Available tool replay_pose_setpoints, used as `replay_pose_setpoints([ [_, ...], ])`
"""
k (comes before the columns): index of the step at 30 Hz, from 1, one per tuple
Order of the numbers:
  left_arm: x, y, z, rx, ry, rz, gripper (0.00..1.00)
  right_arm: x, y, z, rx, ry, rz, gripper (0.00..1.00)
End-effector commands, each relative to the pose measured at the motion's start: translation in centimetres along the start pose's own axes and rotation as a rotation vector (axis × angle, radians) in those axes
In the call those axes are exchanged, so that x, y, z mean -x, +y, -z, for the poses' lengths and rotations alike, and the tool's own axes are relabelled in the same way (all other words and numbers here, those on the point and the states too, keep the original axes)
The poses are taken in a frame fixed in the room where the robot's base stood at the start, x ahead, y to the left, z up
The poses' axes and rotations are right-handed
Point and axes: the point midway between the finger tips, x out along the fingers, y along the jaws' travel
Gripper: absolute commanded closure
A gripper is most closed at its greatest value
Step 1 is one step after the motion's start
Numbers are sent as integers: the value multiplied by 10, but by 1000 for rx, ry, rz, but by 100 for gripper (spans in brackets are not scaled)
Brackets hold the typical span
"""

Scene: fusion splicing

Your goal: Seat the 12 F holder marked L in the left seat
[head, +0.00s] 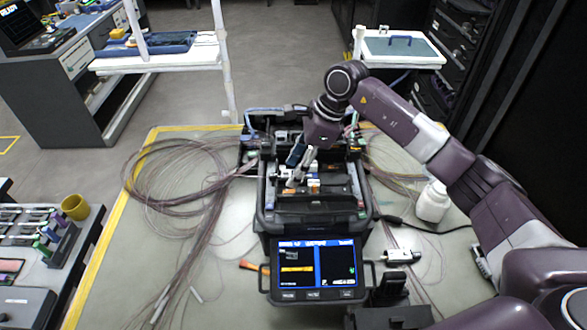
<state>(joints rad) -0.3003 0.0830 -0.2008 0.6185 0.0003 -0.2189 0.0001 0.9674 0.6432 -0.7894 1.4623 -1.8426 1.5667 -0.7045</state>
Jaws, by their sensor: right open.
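The fusion splicer (364,212) stands on the table in the middle of the view, with its top open and its lit screen (315,268) facing me. My right arm reaches in from the right. Its gripper (300,172) is open, pointing down over the splicer's seat area, and it hides part of that area. Small white and orange parts (314,185) show by the fingertips. I cannot make out an L mark, nor tell which part is the 12 F holder or whether the left seat is filled. My left gripper is not in view.
Loose fibre coils (165,175) spread left of the splicer. A white bottle (432,202) and a small silver device (402,257) stand to the right. A rack of coloured pieces (60,245) and a yellow cup (75,206) are at far left.

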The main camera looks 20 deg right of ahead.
Motion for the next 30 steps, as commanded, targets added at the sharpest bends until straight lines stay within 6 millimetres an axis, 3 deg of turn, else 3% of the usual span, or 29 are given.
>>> replay_pose_setpoints([
  [9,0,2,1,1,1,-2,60,67,-2,0,0,0,6,54],
  [15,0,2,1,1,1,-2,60,99,-1,0,0,0,3,54],
  [21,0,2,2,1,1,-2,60,111,-1,0,-1,0,2,54],
  [30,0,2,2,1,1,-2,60,111,0,0,-1,0,1,54],
])
